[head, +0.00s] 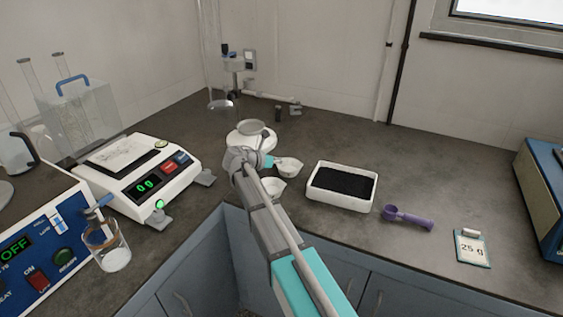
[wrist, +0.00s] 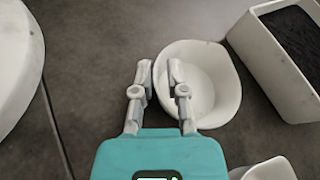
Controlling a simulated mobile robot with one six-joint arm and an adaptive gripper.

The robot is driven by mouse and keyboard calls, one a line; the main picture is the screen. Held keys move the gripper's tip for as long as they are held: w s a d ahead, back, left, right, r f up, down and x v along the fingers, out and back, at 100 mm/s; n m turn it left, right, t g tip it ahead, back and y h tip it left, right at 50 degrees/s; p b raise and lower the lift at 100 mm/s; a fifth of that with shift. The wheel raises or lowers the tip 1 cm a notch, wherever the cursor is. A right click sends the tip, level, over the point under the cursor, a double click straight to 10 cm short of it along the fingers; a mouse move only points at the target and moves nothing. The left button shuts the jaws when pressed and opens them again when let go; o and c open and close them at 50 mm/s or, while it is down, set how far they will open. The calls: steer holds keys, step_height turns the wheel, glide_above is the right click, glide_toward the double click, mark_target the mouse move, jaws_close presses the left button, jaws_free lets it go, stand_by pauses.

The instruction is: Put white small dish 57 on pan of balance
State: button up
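Two white small dishes stand on the dark bench in the head view; I cannot read a number on either. The farther dish (head: 289,168) is beside my gripper (head: 272,162); the nearer dish (head: 272,187) is just in front. In the wrist view, my gripper (wrist: 161,75) is open, with its fingers on either side of the left rim of one empty dish (wrist: 215,80). Contact is unclear. The other dish (wrist: 265,170) is at lower right. A white instrument (head: 175,190) with a flat top plate (head: 125,153) and lit display, apparently the balance, stands at left.
A white tray (head: 343,204) of black material stands right of the dishes. A round white device (head: 238,143) with a metal disc is behind my gripper. A beaker (head: 108,250), a purple scoop (head: 408,218) and a 25 g packet (head: 472,248) are around. The right bench is mostly clear.

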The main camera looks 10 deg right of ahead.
steer(key=shift+o, duration=0.9)
steer(key=p+v, duration=0.2)
steer(key=v, duration=0.2)
steer(key=p+v, duration=0.1)
steer(key=v, duration=0.3)
steer(key=r+p+v, duration=0.1)
steer(key=p+v, duration=0.1)
steer(key=v, duration=0.2)
steer(key=shift+w+a+p, duration=0.15)
steer(key=shift+w+p, duration=0.15)
steer(key=shift+s+a+r, duration=0.25)
steer(key=shift+s+a, duration=0.05)
steer(key=shift+a, duration=0.35)
